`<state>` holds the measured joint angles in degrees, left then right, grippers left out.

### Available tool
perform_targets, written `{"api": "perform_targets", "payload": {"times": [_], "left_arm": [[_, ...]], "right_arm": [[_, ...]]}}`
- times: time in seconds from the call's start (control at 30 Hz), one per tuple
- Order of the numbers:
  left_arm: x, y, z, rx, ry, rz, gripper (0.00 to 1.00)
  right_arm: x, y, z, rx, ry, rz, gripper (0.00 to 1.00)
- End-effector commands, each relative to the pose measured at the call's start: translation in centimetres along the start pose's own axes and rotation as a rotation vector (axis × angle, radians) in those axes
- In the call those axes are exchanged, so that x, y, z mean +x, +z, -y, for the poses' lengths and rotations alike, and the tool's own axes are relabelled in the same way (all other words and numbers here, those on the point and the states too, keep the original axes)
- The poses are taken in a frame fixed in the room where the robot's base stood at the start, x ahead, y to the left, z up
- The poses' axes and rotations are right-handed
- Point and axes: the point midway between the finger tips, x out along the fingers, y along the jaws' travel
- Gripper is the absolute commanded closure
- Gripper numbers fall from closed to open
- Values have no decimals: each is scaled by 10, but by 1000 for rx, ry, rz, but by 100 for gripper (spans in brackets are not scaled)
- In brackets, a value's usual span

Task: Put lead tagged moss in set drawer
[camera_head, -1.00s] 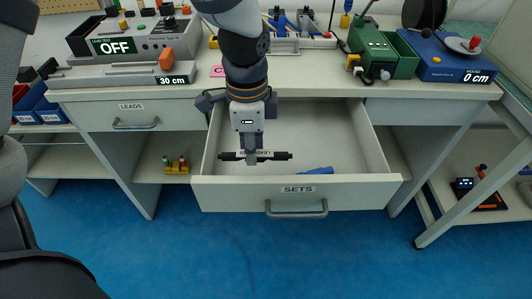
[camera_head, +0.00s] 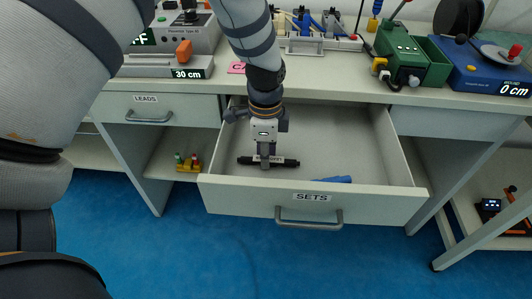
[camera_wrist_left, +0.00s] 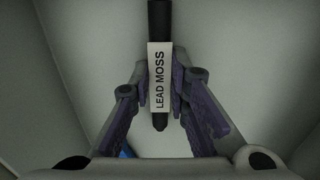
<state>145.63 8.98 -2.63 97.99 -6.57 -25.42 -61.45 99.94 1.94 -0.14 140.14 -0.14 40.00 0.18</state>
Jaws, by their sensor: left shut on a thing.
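The lead tagged moss is a black rod (camera_head: 287,162) with a white tag; its tag reads LEAD MOSS in the left wrist view (camera_wrist_left: 159,75). My left gripper (camera_head: 265,160) points down into the open drawer marked SETS (camera_head: 384,203) and is shut on the rod at its tag. In the left wrist view my gripper's fingers (camera_wrist_left: 161,88) press the tag from both sides. The rod lies crosswise within the drawer's outline, near its front left. I cannot tell whether it touches the floor of the drawer. My right gripper is not in view.
A blue object (camera_head: 330,179) lies in the drawer near its front. The LEADS drawer (camera_head: 148,116) at left is shut. A green device (camera_head: 398,58) and a blue device (camera_head: 478,65) stand on the bench above. The drawer's right part is clear.

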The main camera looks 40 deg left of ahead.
Motion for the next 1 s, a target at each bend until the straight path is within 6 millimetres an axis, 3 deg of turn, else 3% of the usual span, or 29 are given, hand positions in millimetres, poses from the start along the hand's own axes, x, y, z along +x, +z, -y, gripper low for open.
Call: {"api": "perform_targets", "payload": {"times": [0.03, 0.1, 0.43, 0.8, 1.0], "left_arm": [[1, 0, 0, 0, 0, 0, 77], [0, 0, 0, 0, 0, 0, 64], [-5, 0, 0, -1, -2, -1, 64], [-100, -1, 1, 0, -8, -5, 64], [-122, 0, 0, 0, -1, -1, 64]], "right_arm": [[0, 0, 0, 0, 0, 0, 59], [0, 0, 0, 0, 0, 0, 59], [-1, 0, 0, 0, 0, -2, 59], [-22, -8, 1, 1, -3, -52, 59], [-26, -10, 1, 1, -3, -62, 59]]}}
